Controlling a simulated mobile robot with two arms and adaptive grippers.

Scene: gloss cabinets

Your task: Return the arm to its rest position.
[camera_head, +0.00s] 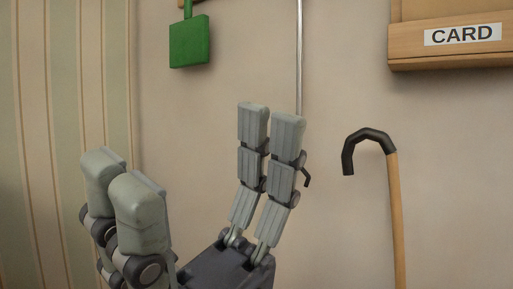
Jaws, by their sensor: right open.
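My right gripper (195,145) fills the lower left and middle of the head view. Its grey fingers point up from a dark palm. The finger pair on the left stands well apart from the pair in the middle, so it is open, and nothing shows between them. My left gripper is not in view. The rest of my right arm is below the picture.
A wooden cane (397,215) with a black curved handle stands right of my gripper. A wooden holder labelled CARD (410,57) is at the upper right. A green block (189,42) hangs at the upper left. A thin metal rod (299,55) runs down behind my fingers.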

